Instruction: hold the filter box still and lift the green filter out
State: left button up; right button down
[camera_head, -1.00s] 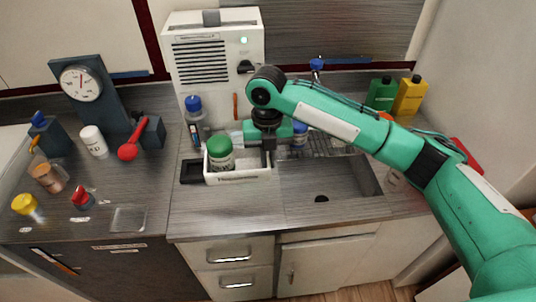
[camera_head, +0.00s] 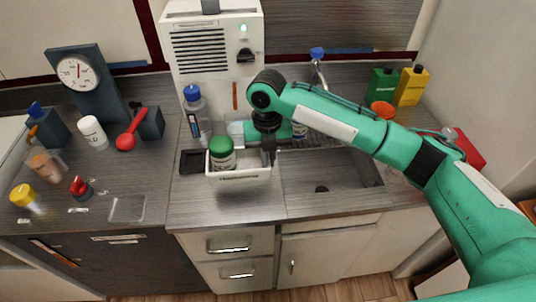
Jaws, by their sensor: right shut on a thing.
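The filter box (camera_head: 238,174), a small white open box, stands on the counter left of the sink. The green filter (camera_head: 222,154), a white cylinder with a green cap, stands upright in its left part. My right gripper (camera_head: 268,158) points down at the box's right end and is shut on that end wall. The exact contact at its fingertips is small and partly hidden. My left gripper is not in view.
A dark tray (camera_head: 192,162) lies just left of the box. A blue-capped bottle (camera_head: 195,110) stands behind it, before the white panel unit (camera_head: 214,45). The sink (camera_head: 328,172) is to the right. The counter in front of the box is clear.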

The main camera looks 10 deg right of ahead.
aim_at(268, 185)
jog(key=shift+f+b, duration=1.1)
jog(key=shift+f, duration=2.5)
jog(key=shift+p, duration=0.35)
jog(key=shift+f, duration=0.1)
jog(key=shift+f, duration=0.15)
